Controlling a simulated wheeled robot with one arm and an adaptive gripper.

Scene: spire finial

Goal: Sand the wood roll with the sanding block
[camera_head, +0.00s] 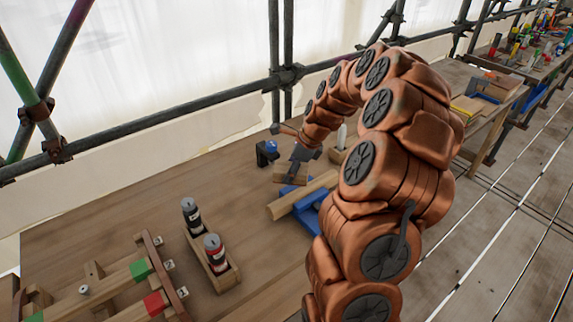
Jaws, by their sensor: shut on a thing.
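The wood roll (285,207) is a pale wooden bar lying slantwise in a blue cradle (308,218) on the workbench. My gripper (294,171) points down just behind the roll. It is shut on a small light-brown block, which looks like the sanding block (281,174). The block is close to the far side of the roll; I cannot tell if they touch. My arm hides the right part of the roll and cradle.
A small black and blue item (267,152) stands left of my gripper. Two dark bottles, one (192,216) behind the other (214,253), stand in a wooden tray (224,281). A wooden rack (160,268) with green and red marks is front left. Scaffold poles (130,136) run behind.

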